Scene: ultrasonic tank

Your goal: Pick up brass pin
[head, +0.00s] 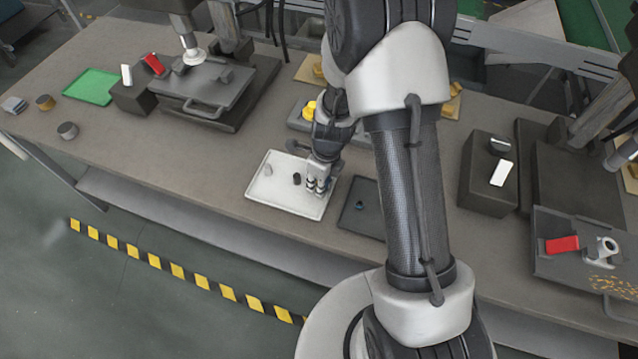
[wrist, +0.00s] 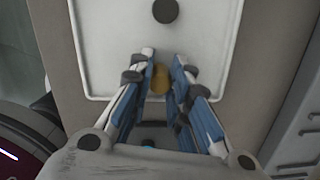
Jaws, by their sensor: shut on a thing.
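The brass pin (wrist: 161,79) shows in the wrist view as a small yellow-brown piece between the fingertips of my gripper (wrist: 160,73). My gripper is shut on it. In the head view my gripper (head: 317,187) is over the right part of a white tray (head: 258,190), and the pin cannot be made out there. The white tray also fills the upper part of the wrist view (wrist: 105,60). Whether the pin still touches the tray cannot be told.
A dark round piece (wrist: 165,11) lies in the white tray, with a small grey piece (head: 268,170) to its left in the head view.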

